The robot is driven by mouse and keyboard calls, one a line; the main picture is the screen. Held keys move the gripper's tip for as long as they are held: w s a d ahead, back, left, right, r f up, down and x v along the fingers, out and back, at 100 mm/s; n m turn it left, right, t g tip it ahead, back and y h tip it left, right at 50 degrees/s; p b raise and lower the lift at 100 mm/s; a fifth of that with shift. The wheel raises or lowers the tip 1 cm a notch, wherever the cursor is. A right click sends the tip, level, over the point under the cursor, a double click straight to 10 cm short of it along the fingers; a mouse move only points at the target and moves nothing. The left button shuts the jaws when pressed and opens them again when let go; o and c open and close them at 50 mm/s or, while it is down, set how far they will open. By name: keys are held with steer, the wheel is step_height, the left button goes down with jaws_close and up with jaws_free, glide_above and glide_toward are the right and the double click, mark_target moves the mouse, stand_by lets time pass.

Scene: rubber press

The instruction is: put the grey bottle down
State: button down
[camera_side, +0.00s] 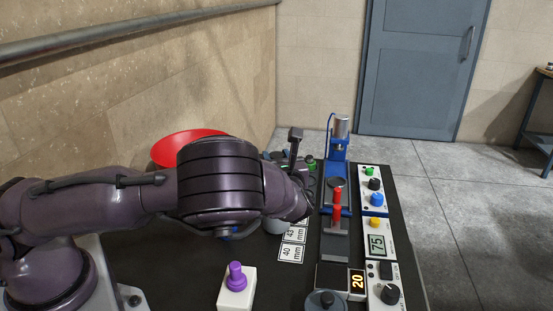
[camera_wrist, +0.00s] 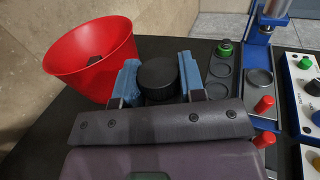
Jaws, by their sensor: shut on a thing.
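My gripper (camera_wrist: 161,80) is shut on a round thing with a black cap (camera_wrist: 158,74), which I take to be the grey bottle. It stands between two blue finger pads in the wrist view, and its lower part is hidden. In the side view my arm covers most of the gripper. A dark rack (camera_wrist: 217,88) with round empty recesses lies just right of the gripper in the wrist view. A green-capped bottle (camera_wrist: 225,48) stands at its far end.
A red bowl (camera_wrist: 92,58) is left of the gripper. A blue press (camera_side: 339,150) with red handles stands to the right, beside control panels (camera_side: 377,246). A purple knob on a white box (camera_side: 236,287) and mm label cards (camera_side: 291,252) lie at the front.

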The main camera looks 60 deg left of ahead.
steer(key=shift+f, duration=0.2)
steer(key=c, duration=0.7)
jaws_free()
steer(key=shift+f, duration=0.15)
